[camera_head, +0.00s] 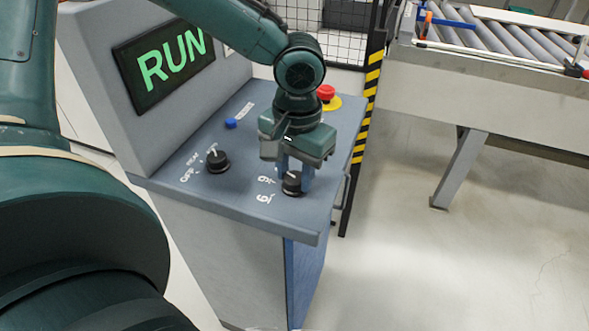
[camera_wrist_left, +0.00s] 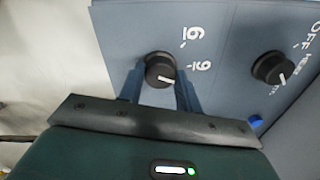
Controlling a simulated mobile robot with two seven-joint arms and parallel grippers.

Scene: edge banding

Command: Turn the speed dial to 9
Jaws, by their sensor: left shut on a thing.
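The speed dial (camera_head: 292,187) is a black round knob near the front right corner of the grey-blue console top; it also shows in the left wrist view (camera_wrist_left: 160,70). Two white numerals with tick marks, looking like a 6 and a 9, stand beside it. In the wrist view its white pointer mark aims down and slightly right, away from both numerals. My left gripper (camera_head: 293,177) reaches down from above, its blue fingers shut on the knob's sides; the wrist view also shows its fingers (camera_wrist_left: 160,82). My right gripper is not in view.
A second black knob (camera_head: 217,162) with OFF lettering sits to the left, near a blue button (camera_head: 231,123). A red emergency button (camera_head: 326,93) is behind my gripper. A screen (camera_head: 166,65) reads RUN. A roller conveyor (camera_head: 500,45) stands at the right beyond open floor.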

